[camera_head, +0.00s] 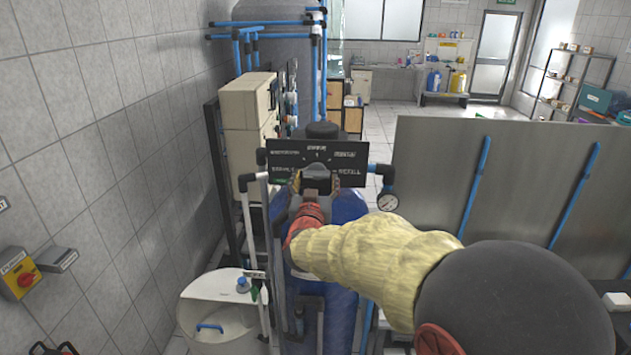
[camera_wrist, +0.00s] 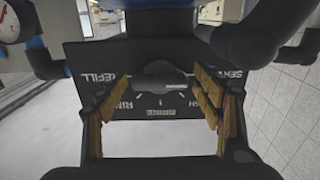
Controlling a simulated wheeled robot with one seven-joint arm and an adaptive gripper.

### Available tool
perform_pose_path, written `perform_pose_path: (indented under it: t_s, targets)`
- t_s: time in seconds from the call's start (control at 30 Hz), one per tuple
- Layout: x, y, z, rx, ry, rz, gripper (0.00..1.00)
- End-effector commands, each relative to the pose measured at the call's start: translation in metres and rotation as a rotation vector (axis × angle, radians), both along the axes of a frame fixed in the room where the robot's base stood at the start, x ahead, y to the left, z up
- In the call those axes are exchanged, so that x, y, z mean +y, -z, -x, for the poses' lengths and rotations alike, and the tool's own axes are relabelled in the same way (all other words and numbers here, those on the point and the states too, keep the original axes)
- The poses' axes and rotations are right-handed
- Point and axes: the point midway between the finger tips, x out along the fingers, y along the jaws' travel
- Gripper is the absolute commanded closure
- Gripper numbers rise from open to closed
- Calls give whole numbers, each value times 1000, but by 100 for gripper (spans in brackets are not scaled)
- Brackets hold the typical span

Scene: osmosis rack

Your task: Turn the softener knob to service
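The black softener control panel (camera_head: 275,160) stands on top of a blue tank (camera_head: 345,205), with white position labels around its dial. In the wrist view the panel (camera_wrist: 85,62) appears upside down, with REFILL at the left and the start of SERVICE at the right. The dark grey knob (camera_wrist: 158,78) lies roughly horizontal, and a white mark shows near its right end. My gripper (camera_head: 315,182) is in front of the panel. In the wrist view my gripper (camera_wrist: 160,110) is open, its tan-padded fingers wide apart on either side of the knob, without visible contact.
A pressure gauge (camera_head: 388,201) and black pipe fittings stand right of the panel. A white brine bin (camera_head: 215,315) is at lower left. Cream control boxes (camera_head: 245,105) and blue pipes are behind left. A large grey partition (camera_head: 500,190) stands at right.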

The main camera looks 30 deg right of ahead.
Motion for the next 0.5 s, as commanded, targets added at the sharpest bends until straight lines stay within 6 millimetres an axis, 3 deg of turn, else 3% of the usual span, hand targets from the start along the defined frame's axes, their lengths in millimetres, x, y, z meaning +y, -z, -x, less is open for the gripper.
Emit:
perform_pose_path:
  t_s: [0.5]
  targets:
    - [5,-2,7,-4,-1,0,26]
